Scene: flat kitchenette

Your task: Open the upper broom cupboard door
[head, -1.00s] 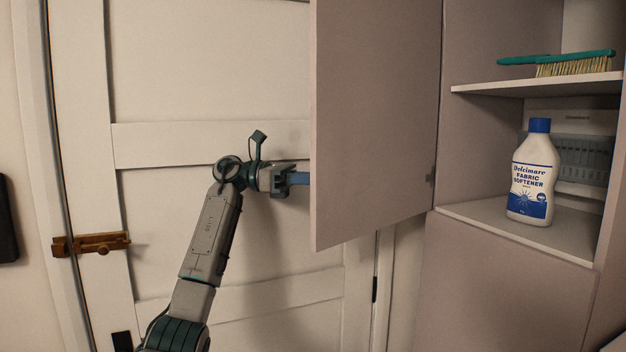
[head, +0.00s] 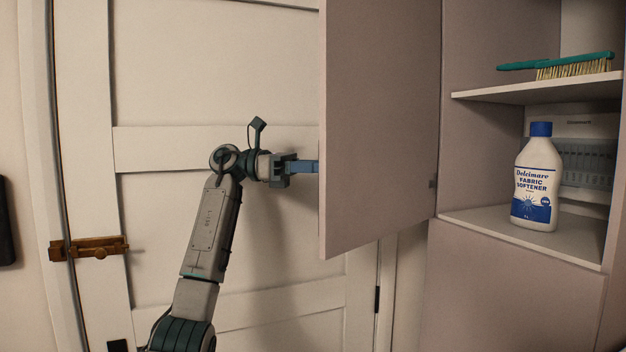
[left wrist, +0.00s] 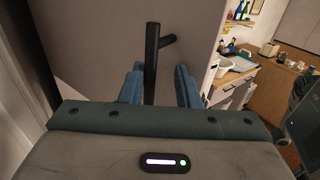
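The upper broom cupboard door (head: 380,120) stands swung open, its free edge to the left, and the shelves behind it are exposed. Its inner face shows in the head view. My left gripper (head: 308,166) is at the free edge, its fingertips hidden behind the door. In the left wrist view the outer face of the door (left wrist: 105,40) fills the upper left. A dark bar handle (left wrist: 152,55) stands between the two blue fingers of the left gripper (left wrist: 160,75). The fingers are apart, with a clear gap on the right side of the bar. My right gripper is not in view.
A fabric softener bottle (head: 536,185) stands on the lower shelf and a green brush (head: 570,67) lies on the upper one. The lower cupboard door (head: 500,295) is shut.

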